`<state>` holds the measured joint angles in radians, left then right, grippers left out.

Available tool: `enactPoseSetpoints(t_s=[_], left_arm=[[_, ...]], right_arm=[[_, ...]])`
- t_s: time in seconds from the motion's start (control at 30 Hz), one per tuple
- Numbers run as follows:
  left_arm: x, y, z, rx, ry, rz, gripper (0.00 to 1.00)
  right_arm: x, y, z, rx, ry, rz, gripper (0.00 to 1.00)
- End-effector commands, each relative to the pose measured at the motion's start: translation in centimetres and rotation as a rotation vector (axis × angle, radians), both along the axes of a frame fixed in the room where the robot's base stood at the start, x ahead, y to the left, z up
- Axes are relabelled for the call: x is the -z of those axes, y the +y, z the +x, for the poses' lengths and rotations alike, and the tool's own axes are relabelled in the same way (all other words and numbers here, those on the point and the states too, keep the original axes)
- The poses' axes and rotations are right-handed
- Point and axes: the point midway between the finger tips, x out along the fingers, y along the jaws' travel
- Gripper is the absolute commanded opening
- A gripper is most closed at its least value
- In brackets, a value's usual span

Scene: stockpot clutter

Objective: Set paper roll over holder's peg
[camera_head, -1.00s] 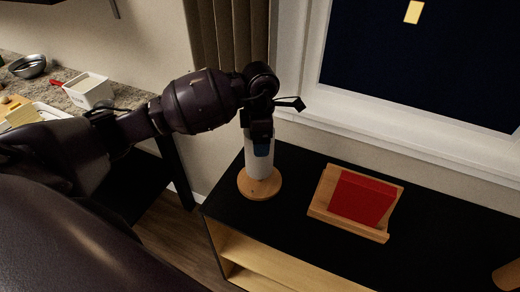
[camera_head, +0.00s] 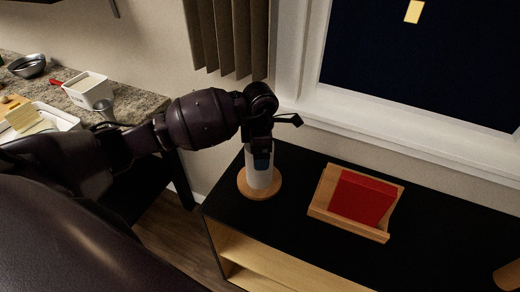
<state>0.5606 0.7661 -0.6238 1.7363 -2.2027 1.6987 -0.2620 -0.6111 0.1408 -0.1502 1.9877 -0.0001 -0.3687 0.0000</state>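The paper roll (camera_head: 259,181) is white and upright, standing over the round wooden base of the holder (camera_head: 245,191). Its lower end looks level with the base. The peg is hidden, and the roll appears to be around it. My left gripper (camera_head: 262,160) points down at the roll's top, with its fingers at the upper part of the roll. It appears shut on the roll, though the far finger is hidden. My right gripper is not in view.
A wooden napkin holder (camera_head: 318,206) with red napkins (camera_head: 362,197) stands to the right on the black cabinet top (camera_head: 290,240). A window sill (camera_head: 400,148) runs behind. A counter (camera_head: 140,103) with a white box (camera_head: 88,90) and a bowl (camera_head: 27,66) is at left.

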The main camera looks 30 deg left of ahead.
Motion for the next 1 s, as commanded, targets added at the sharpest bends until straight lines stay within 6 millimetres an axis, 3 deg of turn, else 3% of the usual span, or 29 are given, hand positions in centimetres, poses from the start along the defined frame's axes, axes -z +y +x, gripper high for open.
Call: enactPoseSetpoints(t_s=[0.43, 1.0], left_arm=[[-1.1, 0.0, 0.1, 0.001, -0.003, 0.002, 1.0], [-10.8, 0.0, 0.1, 0.0, -0.003, 0.001, 1.0]], right_arm=[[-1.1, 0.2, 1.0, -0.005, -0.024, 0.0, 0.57], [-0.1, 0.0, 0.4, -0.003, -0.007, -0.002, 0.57]])
